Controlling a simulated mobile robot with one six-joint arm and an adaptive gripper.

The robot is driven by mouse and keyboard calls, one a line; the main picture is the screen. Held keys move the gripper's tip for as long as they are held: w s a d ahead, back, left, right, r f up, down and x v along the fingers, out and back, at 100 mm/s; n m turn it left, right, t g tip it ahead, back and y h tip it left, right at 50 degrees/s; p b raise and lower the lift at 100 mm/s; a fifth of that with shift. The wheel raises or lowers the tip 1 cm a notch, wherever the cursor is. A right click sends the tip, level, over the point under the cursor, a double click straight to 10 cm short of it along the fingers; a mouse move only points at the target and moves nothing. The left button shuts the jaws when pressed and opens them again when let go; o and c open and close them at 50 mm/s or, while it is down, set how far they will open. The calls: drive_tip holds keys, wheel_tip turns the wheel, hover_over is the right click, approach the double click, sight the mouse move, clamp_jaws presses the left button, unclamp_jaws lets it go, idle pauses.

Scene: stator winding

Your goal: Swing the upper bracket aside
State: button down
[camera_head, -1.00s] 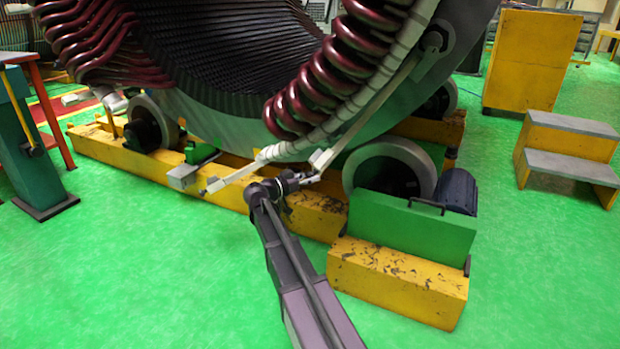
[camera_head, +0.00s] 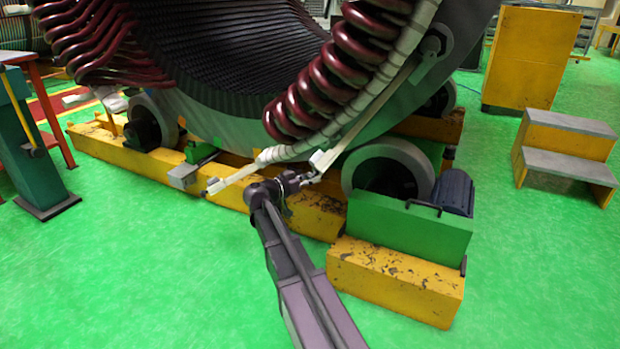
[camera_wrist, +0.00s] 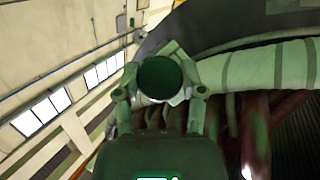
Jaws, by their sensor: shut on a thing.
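The upper bracket is a long, thin cream bar (camera_head: 377,101) that slants down along the stator's front rim to a pale block-like end (camera_head: 321,159). My gripper (camera_head: 314,178) is at that lower end. In the wrist view my gripper (camera_wrist: 161,92) has its two fingers on either side of a dark round end piece (camera_wrist: 160,78) with a pale edge, and is shut on it. Its contact in the head view is too small to make out. A second cream bar (camera_head: 233,179) sticks out to the lower left, left of my gripper.
The stator (camera_head: 240,100) with dark red coils (camera_head: 345,65) stands close behind my gripper. A roller (camera_head: 388,170), a green plate (camera_head: 410,228) and a yellow beam (camera_head: 398,283) lie to the right. The green floor (camera_head: 150,270) at front left is clear.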

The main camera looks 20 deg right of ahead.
drive_tip(key=shift+c, duration=0.9)
unclamp_jaws()
